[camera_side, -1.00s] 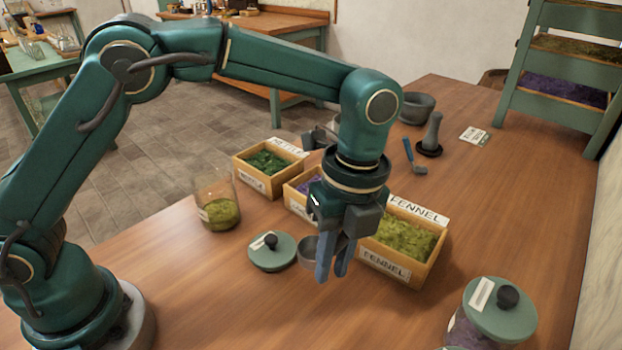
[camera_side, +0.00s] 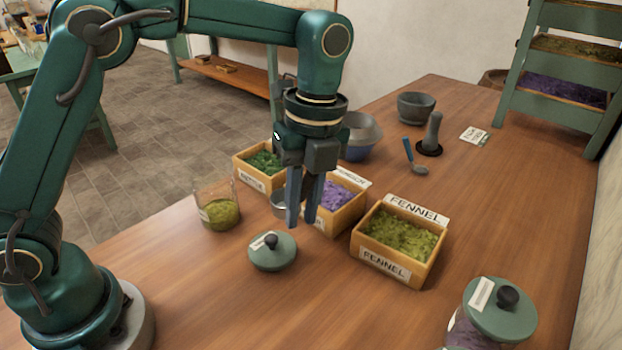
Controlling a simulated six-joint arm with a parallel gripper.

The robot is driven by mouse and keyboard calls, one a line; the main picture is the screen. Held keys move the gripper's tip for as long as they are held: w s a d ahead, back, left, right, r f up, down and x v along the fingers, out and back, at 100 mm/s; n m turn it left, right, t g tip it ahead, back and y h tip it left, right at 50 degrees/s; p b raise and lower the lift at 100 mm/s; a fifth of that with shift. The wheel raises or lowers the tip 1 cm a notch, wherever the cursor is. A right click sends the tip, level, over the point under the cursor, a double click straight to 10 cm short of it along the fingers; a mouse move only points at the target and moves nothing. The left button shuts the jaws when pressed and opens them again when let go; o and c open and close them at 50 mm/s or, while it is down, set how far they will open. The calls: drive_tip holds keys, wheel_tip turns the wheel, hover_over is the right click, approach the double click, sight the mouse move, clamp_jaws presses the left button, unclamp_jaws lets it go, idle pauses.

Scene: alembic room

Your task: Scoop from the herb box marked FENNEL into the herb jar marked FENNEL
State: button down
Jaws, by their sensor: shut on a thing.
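The herb box marked FENNEL (camera_side: 388,268) is a wooden box of yellow-green herb at the right of the box row. An open glass jar (camera_side: 218,205) with green herb in its lower part stands at the left; its label is too small to read. My gripper (camera_side: 303,222) is in the air between them, left of the fennel box and right of the jar. It is shut on a small metal scoop (camera_side: 279,204), whose cup shows left of the fingers. The fingers hide its handle, and I cannot tell what the cup holds.
A green lid (camera_side: 272,252) lies in front of the jar. A box of dark green herb (camera_side: 262,180) and a box of purple herb (camera_side: 335,218) stand behind. A lidded jar (camera_side: 497,315) is at front right.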

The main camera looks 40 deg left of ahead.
drive_tip(key=w+d+n+h, duration=0.1)
drive_tip(key=w+n, duration=0.2)
drive_tip(key=n, duration=0.5)
drive_tip(key=w+d+n+t+h, duration=0.1)
drive_tip(key=w+n, duration=0.2)
drive_tip(key=n, duration=0.6)
drive_tip(key=w+d+n+t+h, duration=0.1)
drive_tip(key=w+d+n, duration=0.1)
drive_tip(key=n, duration=0.7)
drive_tip(key=shift+w+r+h, duration=0.1)
drive_tip(key=shift+w+h, duration=0.2)
drive_tip(key=shift+w, duration=0.1)
drive_tip(key=w+n+t, duration=0.1)
drive_tip(key=n, duration=0.2)
drive_tip(key=w+d+n+t, duration=0.1)
drive_tip(key=w+n, duration=0.1)
drive_tip(key=n, duration=0.1)
drive_tip(key=w+d+f+n+t+y, duration=0.1)
drive_tip(key=n, duration=0.3)
drive_tip(key=shift+w+f, duration=0.1)
drive_tip(key=shift+w, duration=0.2)
drive_tip(key=shift+f, duration=0.1)
drive_tip(key=shift+f, duration=4.35)
